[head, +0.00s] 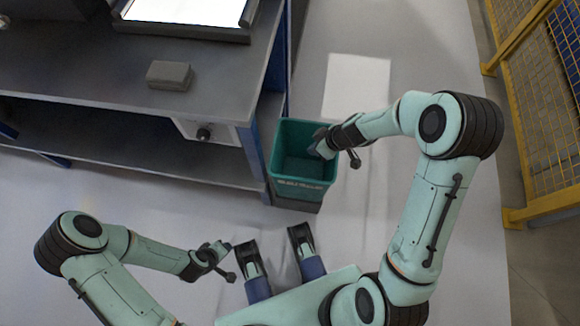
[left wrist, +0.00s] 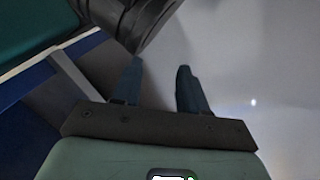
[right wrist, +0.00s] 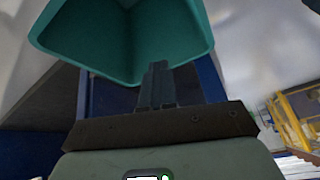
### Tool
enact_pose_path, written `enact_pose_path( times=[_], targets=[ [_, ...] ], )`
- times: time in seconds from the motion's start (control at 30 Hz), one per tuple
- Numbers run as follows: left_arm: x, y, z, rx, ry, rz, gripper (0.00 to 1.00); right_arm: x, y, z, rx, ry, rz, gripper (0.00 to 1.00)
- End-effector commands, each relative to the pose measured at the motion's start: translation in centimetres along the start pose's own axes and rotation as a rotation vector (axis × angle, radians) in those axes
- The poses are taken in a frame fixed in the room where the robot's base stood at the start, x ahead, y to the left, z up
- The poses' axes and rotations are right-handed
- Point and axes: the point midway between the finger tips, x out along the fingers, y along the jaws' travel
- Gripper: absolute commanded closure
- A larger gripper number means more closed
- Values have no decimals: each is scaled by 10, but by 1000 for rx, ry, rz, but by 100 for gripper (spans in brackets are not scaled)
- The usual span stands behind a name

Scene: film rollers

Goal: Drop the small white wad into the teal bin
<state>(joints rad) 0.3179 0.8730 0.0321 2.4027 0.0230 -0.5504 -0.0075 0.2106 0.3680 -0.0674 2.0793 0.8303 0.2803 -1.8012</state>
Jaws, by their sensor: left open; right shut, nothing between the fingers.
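The teal bin (head: 304,183) stands on the floor at the right end of the workbench. Its open top faces up, and I see no wad in the part of its inside that shows. My right gripper (head: 322,146) is at the bin's right rim in the head view, pointing toward the opening. In the right wrist view the bin (right wrist: 120,45) is just beyond its closed, empty fingers (right wrist: 157,85). My left gripper (head: 229,262) hangs low at the front, away from the bin. Its fingers (left wrist: 160,85) are apart with nothing between them. The small white wad is not visible in any view.
The dark workbench (head: 100,62) fills the upper left, with a grey block (head: 169,75) on it and a shelf below. A yellow mesh fence (head: 540,100) runs along the right. Pale floor lies open between the bin and the fence.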

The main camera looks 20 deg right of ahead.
Motion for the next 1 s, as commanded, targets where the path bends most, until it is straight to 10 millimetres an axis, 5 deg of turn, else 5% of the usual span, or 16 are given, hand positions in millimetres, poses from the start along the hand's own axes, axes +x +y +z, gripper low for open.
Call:
enact_pose_path(
  times=[0.2,0.53,1.0],
  targets=[
    [19,-5,-11,-2,32,-2,57,-6,17,-23,-123,87,24,100],
    [47,-20,-30,-16,84,-21,57,24,20,-8,-129,88,23,100],
    [69,-50,10,-51,-47,-74,57,44,22,3,-128,88,23,100]
  ],
)
